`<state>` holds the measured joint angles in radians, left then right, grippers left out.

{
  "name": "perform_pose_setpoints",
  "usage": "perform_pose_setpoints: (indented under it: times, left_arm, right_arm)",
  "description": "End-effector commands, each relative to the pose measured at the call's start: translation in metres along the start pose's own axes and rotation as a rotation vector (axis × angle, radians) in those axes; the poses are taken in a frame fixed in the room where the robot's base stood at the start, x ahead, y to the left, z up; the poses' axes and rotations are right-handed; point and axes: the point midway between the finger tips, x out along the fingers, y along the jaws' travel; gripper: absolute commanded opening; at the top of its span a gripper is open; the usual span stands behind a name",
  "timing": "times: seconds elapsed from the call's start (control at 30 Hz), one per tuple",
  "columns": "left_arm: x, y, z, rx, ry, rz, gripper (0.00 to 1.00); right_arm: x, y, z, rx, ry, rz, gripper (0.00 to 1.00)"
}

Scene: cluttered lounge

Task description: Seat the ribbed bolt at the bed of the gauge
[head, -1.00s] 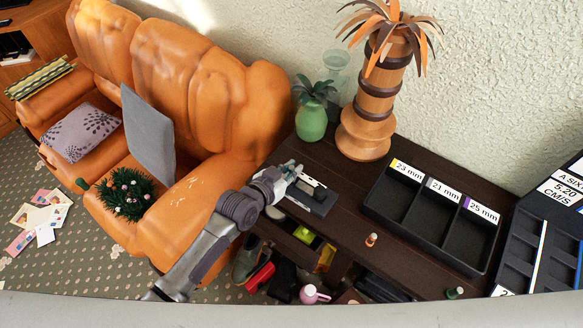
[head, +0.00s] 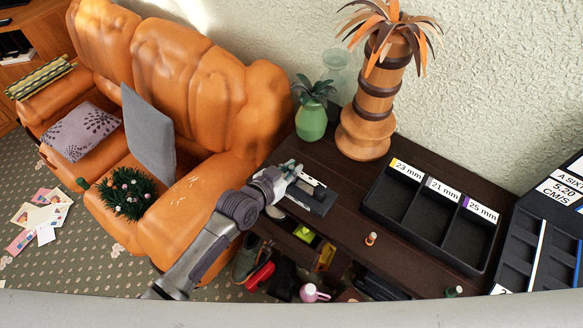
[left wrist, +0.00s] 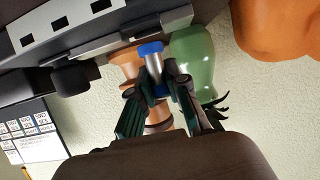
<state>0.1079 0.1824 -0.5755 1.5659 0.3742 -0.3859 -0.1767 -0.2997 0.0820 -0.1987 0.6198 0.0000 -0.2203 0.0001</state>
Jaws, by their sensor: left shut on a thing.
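The gauge (head: 318,205), a dark plate with a pale grey upper part, lies on the dark table. It also shows at the top left of the left wrist view (left wrist: 50,40). My left gripper (head: 291,172) is at its left end in the head view. In the left wrist view, this gripper (left wrist: 163,88) is shut on a bolt (left wrist: 152,50) with a blue end and a grey shank, beside the gauge's edge. Its ribs are too small to make out, and I cannot tell whether it touches the gauge. My right gripper is not in view.
A black tray (head: 430,226) has compartments labelled 23, 21 and 25 mm. An orange piece (head: 371,239) and a green piece (head: 454,291) stand near the table's front edge. A green vase (head: 311,121) and wooden palm vase (head: 365,133) stand behind. An orange sofa (head: 200,205) is left.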

Motion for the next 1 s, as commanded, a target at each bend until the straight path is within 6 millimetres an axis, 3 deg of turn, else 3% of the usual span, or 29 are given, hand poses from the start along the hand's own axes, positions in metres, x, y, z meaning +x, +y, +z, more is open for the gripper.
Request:
perform_pose_setpoints:
  times: [1.0]
  left_arm:
    - [0.0001, -0.0002, -0.0002, 0.0, 0.001, 0.0, 0.0]
  right_arm:
    - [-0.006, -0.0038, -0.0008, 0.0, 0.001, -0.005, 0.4]
